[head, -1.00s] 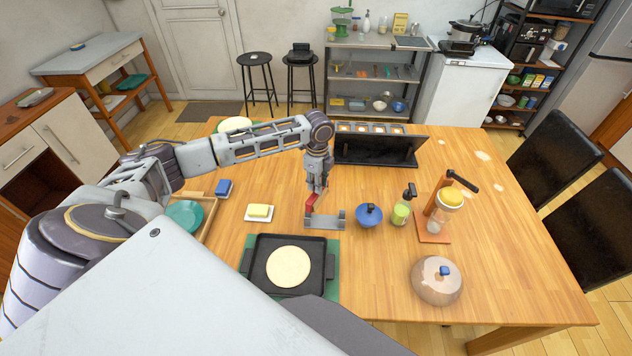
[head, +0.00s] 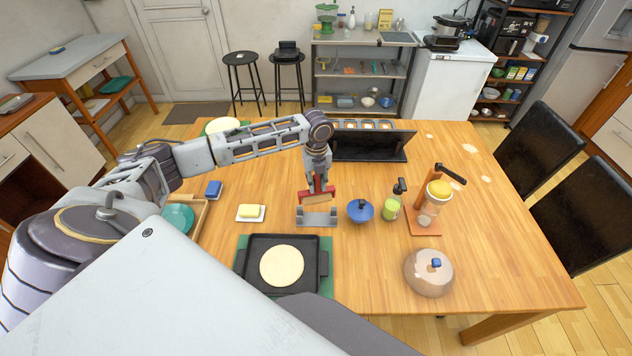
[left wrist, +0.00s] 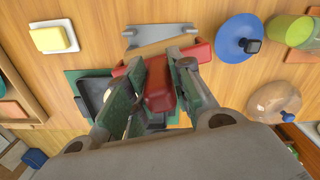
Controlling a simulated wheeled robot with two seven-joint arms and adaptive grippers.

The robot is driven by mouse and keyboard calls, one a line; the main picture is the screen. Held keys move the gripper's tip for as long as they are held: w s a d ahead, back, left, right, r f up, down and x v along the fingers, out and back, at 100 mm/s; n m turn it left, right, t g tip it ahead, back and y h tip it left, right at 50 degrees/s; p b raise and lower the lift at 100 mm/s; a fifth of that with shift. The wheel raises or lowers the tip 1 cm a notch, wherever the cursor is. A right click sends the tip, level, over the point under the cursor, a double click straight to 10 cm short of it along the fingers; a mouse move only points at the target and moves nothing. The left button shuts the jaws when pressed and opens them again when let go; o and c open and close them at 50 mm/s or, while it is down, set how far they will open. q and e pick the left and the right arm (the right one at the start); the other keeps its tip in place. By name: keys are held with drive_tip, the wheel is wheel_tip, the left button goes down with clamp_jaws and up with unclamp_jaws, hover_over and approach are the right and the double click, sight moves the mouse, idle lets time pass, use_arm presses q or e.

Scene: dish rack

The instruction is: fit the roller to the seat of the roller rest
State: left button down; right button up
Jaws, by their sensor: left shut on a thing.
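The roller (head: 317,199) has a tan barrel between red ends and lies left to right in the head view. My left gripper (head: 318,184) is shut on it from above and holds it just above the grey roller rest (head: 317,217). The rest stands on the table with an upright at each end. In the left wrist view a red part of the roller (left wrist: 160,86) is between the fingers (left wrist: 150,90), and the rest (left wrist: 158,38) is beyond it. I cannot tell whether roller and rest touch. My right gripper is not in view.
A butter dish (head: 251,212) is to the left. A black griddle (head: 283,265) with a flat round is in front. A dark stand (head: 368,146) is behind.

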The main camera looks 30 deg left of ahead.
sight(316, 192)
use_arm(q)
drive_tip(key=shift+m, duration=1.4)
drive_tip(key=shift+r, duration=0.1)
drive_tip(key=shift+p, duration=0.6)
drive_tip(key=shift+f+b, duration=0.6)
drive_tip(key=shift+f, duration=1.75)
drive_tip(key=shift+s+f, duration=0.15)
drive_tip(key=shift+f, duration=0.15)
